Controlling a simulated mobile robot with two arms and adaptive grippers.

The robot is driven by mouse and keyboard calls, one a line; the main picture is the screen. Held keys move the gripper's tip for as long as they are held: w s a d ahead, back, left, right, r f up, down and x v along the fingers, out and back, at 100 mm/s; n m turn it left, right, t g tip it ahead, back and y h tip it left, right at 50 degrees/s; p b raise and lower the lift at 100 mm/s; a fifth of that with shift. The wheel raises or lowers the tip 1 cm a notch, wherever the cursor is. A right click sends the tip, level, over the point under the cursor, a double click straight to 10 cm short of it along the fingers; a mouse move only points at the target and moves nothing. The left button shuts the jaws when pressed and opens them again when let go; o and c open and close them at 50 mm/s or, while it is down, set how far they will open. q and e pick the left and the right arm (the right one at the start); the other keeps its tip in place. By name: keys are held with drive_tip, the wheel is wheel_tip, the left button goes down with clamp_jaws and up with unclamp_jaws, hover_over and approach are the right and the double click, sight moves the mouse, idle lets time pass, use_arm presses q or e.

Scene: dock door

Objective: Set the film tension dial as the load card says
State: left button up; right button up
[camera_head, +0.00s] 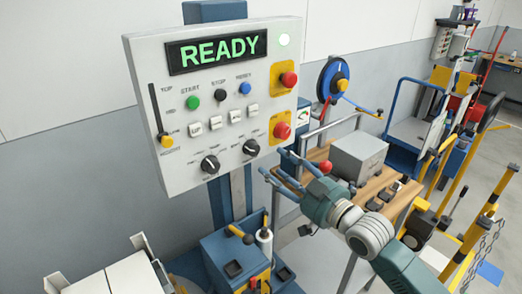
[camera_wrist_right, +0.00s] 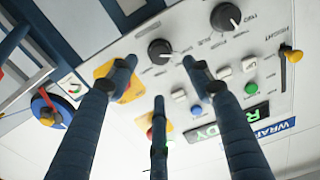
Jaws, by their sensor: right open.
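The grey control panel (camera_head: 228,108) carries two black dials with white pointers, a left one (camera_head: 210,164) and a right one (camera_head: 251,147). Their labels are too small to read, so I cannot tell which is film tension. My right gripper (camera_head: 274,164) is open and empty, just right of the right dial. In the right wrist view, the panel appears inverted; the spread fingers (camera_wrist_right: 160,72) point towards the right dial (camera_wrist_right: 160,52), with the left dial (camera_wrist_right: 226,17) farther off. Contact is not visible. I cannot make out the load card. My left gripper is not in view.
A lit READY display (camera_head: 217,50), red buttons on yellow plates (camera_head: 282,130), coloured push buttons and a yellow-knobbed slider (camera_head: 166,140) share the panel. A wooden bench with a grey box (camera_head: 358,157) stands behind my right arm. A blue unit (camera_head: 235,258) stands below.

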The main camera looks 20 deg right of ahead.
sight(255, 151)
drive_tip(key=p+x, duration=0.2)
drive_tip(key=x, duration=0.5)
drive_tip(key=shift+w+a, duration=0.15)
drive_tip(key=shift+w, duration=0.2)
drive_tip(key=shift+w+a+f, duration=0.1)
drive_tip(key=shift+w+a, duration=0.05)
drive_tip(key=shift+w, duration=0.25)
drive_tip(key=c, duration=1.2)
